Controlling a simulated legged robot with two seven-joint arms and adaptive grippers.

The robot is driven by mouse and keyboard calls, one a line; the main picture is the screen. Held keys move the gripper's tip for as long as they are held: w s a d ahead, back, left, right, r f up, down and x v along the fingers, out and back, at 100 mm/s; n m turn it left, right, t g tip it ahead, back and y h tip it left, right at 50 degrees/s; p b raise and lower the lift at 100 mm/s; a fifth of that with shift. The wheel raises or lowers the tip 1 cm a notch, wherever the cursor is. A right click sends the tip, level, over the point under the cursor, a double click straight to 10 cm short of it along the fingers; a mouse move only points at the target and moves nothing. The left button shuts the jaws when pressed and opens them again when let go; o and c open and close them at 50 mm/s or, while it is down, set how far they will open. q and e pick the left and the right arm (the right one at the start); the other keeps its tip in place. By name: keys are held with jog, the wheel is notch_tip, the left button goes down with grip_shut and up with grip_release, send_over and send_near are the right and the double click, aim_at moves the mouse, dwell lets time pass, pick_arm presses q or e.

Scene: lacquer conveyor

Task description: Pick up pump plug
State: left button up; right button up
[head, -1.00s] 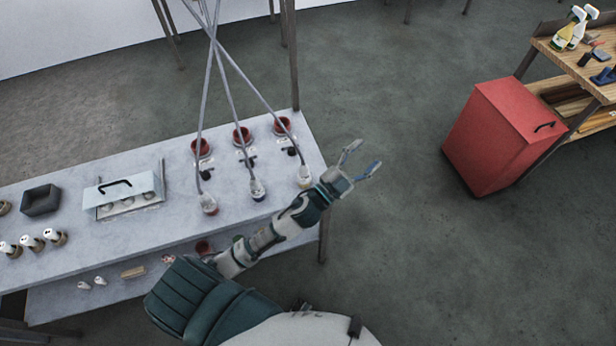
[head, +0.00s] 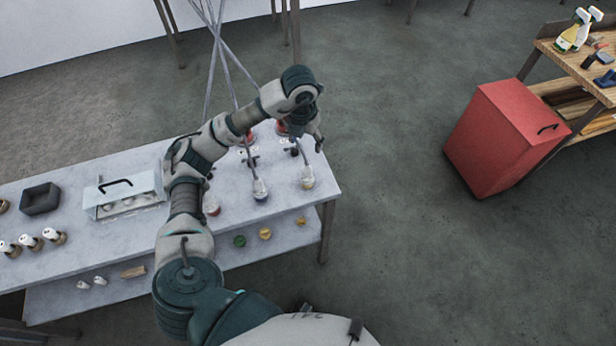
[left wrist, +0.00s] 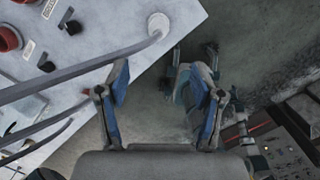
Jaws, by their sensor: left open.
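Three grey hoses come down to the table, each with a pale plug-like end, and I cannot tell which is the pump plug. In the head view, the right end (head: 308,178) and middle end (head: 261,190) stand near the table's front right, while the left one (head: 212,206) is partly behind my arm. My left gripper (head: 316,138) is over the table's right end, partly hidden by its own wrist. In the left wrist view, its blue-padded fingers (left wrist: 161,78) are apart with nothing between them. A pale round hose end (left wrist: 158,24) lies beyond them near the table corner.
Red cups (left wrist: 10,38) and black knobs (left wrist: 72,27) stand on the table behind the hose ends. A lidded box (head: 125,190) and a dark tray (head: 40,199) are further left. A red cabinet (head: 505,130) stands right, across open floor.

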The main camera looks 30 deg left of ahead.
pick_arm(q)
send_over(308, 170)
jog(key=f, duration=0.3)
jog(key=a+f+b, duration=0.1)
jog(key=f, duration=0.6)
jog(key=shift+w+d+f, duration=0.15)
jog(key=shift+w+f, duration=0.15)
jog(key=shift+w, duration=0.05)
jog(key=shift+d+f, duration=0.25)
jog(key=shift+f, duration=0.25)
jog(key=f, duration=0.4)
jog(key=shift+w+a+f+p, duration=0.15)
jog(key=shift+a+f+p, duration=0.15)
jog(key=shift+a+p, duration=0.1)
jog(key=shift+a+f, duration=0.15)
jog(key=shift+a, duration=0.05)
jog(key=shift+d, duration=0.35)
grip_shut()
pick_arm(e)
jog(key=shift+w+a+r, duration=0.1)
jog(key=shift+w+a, duration=0.15)
jog(key=shift+w, duration=0.45)
